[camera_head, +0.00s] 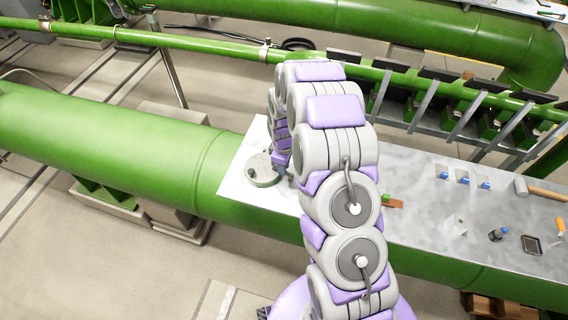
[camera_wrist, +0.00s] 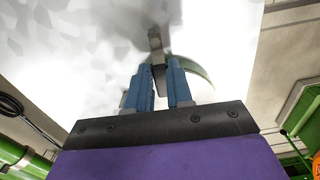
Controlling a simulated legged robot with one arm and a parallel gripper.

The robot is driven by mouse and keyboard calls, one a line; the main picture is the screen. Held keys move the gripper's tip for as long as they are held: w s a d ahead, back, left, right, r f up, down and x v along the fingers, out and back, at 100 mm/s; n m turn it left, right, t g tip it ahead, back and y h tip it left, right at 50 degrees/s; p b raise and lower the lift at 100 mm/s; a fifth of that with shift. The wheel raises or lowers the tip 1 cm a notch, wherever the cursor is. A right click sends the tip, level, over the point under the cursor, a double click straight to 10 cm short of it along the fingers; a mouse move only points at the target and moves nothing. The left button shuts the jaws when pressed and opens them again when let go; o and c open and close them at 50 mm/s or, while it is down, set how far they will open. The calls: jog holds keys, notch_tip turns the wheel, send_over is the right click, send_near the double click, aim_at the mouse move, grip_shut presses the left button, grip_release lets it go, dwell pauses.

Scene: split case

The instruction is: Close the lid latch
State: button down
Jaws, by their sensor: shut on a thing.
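A round, pale grey-green case (camera_head: 263,177) lies at the left end of the metal table, with a small dark knob on its left side. My gripper (camera_head: 280,160) is at its right side, largely hidden by my arm in the head view. In the wrist view, my gripper's blue fingers (camera_wrist: 159,72) are shut on a narrow grey-brown latch piece (camera_wrist: 155,42) that sticks up between them. Part of the case's pale face and green rim (camera_wrist: 202,72) shows just right of the fingers. Whether the latch is fastened cannot be told.
The pale metal table (camera_head: 415,215) holds a red-brown block with a green part (camera_head: 391,202), several small blue-and-white pieces (camera_head: 462,177), a mallet (camera_head: 540,189), a dark bottle (camera_head: 498,234) and a small dark tray (camera_head: 532,244). Large green pipes (camera_head: 120,150) run alongside.

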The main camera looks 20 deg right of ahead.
jog(key=shift+n, duration=0.5)
jog(key=c, duration=1)
grip_release()
notch_tip(320, 180, up, 17)
jog(key=p, duration=0.1)
jog(key=shift+r, duration=0.15)
jog(key=shift+a, duration=0.1)
jog(key=s+a+r+m+b, duration=0.1)
jog(key=s+r+m, duration=0.1)
jog(key=s, duration=1)
jog(key=s+a+r+m+g+b, duration=0.1)
jog(key=s+m, duration=0.4)
jog(key=s, duration=0.8)
jog(key=s+a+r+m+b, duration=0.1)
jog(key=s+r+m+b, duration=0.2)
jog(key=s, duration=1)
jog(key=shift+a+r+m+g, duration=0.35)
jog(key=shift+r+m+g, duration=0.05)
jog(key=shift+r+m, duration=0.35)
